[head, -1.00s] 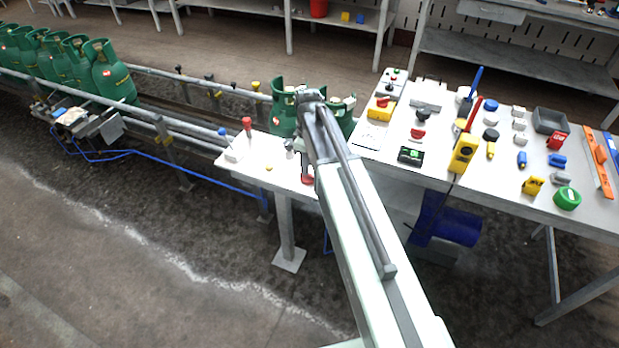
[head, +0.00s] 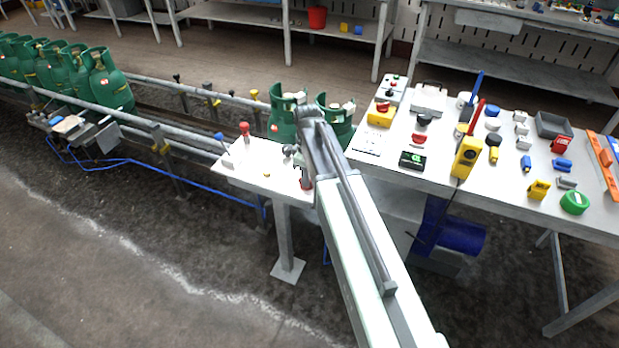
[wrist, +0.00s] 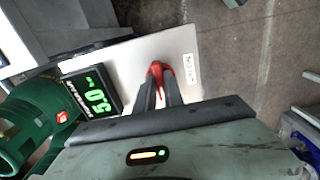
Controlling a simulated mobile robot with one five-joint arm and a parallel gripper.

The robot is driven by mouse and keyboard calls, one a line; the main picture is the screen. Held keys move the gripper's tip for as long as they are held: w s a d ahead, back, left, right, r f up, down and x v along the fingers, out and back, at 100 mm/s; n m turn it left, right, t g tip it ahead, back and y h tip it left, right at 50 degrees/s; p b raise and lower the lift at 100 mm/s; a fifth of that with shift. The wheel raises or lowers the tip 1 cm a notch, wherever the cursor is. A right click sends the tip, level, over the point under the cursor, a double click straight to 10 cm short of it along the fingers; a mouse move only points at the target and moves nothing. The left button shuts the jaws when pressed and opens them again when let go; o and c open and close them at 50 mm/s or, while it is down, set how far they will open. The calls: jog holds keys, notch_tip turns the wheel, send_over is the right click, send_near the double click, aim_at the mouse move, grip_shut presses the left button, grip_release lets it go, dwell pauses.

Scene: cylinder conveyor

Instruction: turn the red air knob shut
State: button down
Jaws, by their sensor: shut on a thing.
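The red air knob (wrist: 154,70) shows between the two dark fingers of my gripper (wrist: 158,82) in the wrist view. My gripper is shut on it, and the fingers hide part of the knob. In the head view the knob (head: 308,184) shows as a small red patch at the right end of a white panel table (head: 262,178). My gripper (head: 305,172) and arm cover much of that spot. A white label (wrist: 190,67) lies beside the knob, and a green-lit display (wrist: 95,98) stands to its left in the wrist view.
Red (head: 244,128) and blue (head: 220,137) levers stand on the same table. Green gas cylinders (head: 283,115) stand just behind it on the conveyor. A bench (head: 470,190) crowded with tools and control boxes is to the right. Open floor lies in front.

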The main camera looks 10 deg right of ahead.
jog(key=m, duration=0.4)
jog(key=shift+a+m, duration=0.15)
jog(key=shift+m, duration=0.25)
jog(key=m, duration=0.4)
jog(key=shift+m, duration=0.3)
jog(key=m, duration=0.4)
jog(key=shift+m, duration=2.1)
jog(key=c, duration=1.4)
grip_release()
jog(key=shift+c, duration=0.2)
